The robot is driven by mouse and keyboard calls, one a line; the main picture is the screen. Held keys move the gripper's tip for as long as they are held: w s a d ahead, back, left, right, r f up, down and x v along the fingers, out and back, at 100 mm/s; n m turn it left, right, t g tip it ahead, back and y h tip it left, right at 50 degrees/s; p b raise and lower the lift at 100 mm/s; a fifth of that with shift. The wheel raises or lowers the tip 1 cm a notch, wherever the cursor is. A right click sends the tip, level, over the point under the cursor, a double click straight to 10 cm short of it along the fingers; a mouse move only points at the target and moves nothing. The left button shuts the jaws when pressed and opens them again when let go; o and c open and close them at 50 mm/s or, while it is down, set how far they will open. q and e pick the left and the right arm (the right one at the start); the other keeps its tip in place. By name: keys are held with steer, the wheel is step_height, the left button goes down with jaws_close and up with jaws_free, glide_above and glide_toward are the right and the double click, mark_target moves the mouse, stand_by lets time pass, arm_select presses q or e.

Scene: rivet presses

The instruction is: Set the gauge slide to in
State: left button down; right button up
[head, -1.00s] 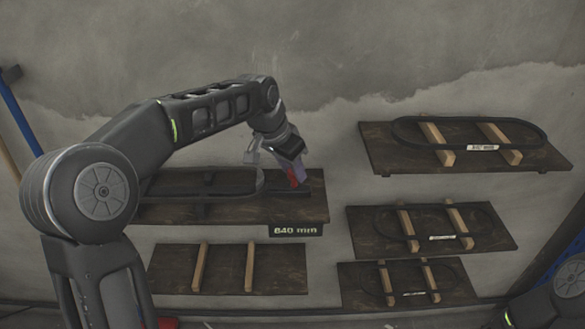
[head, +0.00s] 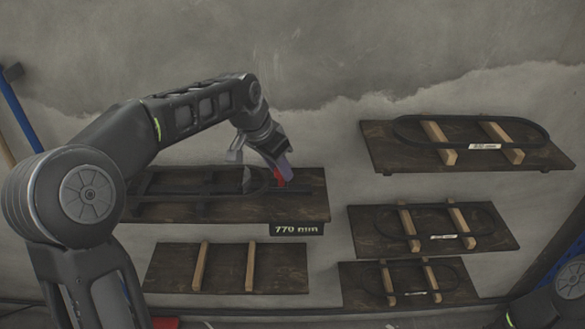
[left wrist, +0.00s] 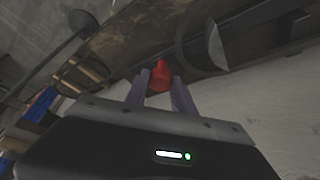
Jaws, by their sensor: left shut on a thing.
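The gauge is a dark wooden board (head: 220,210) on the wall with a black belt loop on it. Its slide has a red knob (head: 280,178), near the right end of the board. A black label (head: 297,229) below the board reads 770 mm. My left gripper (head: 281,173) is shut on the red knob; in the left wrist view the red knob (left wrist: 158,76) sits between the two fingertips (left wrist: 160,80). The arm hides part of the board's left side. My right gripper is not in view.
Below the gauge is an empty board (head: 225,268) with two wooden pegs. To the right are an upper board (head: 385,150) and two lower boards (head: 370,240), (head: 360,287), each holding a black belt on pegs. Bare wall lies between the gauge and these boards.

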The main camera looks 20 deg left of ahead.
mark_target(259, 186)
arm_select(q)
steer(key=a, duration=0.1)
steer(key=s+a, duration=0.1)
steer(key=a, duration=0.2)
steer(key=shift+s+a, duration=0.25)
steer(key=shift+a, duration=0.1)
steer(key=c, duration=1.1)
jaws_free()
steer(key=shift+a, duration=0.1)
steer(key=shift+o, duration=0.2)
steer(key=v, duration=0.7)
steer(key=shift+s+r+b, duration=0.2)
steer(key=shift+r+b, duration=0.15)
steer(key=shift+b, duration=0.1)
